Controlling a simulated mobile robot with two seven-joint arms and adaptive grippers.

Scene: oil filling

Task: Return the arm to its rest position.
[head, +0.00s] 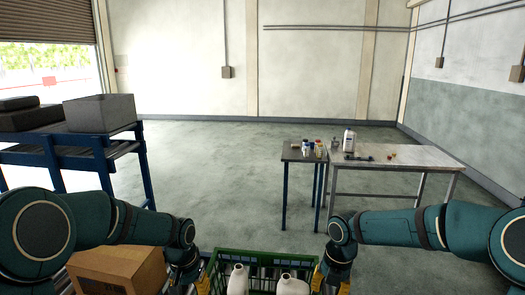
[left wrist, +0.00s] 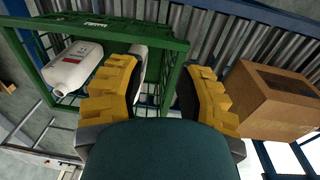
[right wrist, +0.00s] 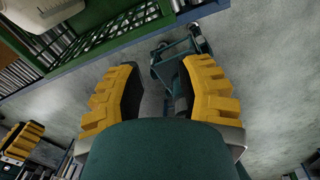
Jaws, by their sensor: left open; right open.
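Both arms reach in low at the bottom of the head view. My left gripper (head: 198,287) is beside the left end of a green crate (head: 262,260). My right gripper (head: 325,284) is beside the crate's right end. Its fingers (right wrist: 162,92) are also apart and empty, with the crate wall (right wrist: 100,52) near them. The crate holds a white bottle (head: 238,281) at left and another white bottle (head: 292,284) at right. The bottles' lower parts are cut off in the head view.
A cardboard box (head: 118,268) stands left of my left gripper. A blue rack (head: 95,150) with a grey bin (head: 100,113) is at the left. Ahead right stand a small dark table (head: 303,152) and a longer table (head: 420,157) with bottles and tools. Open floor lies between.

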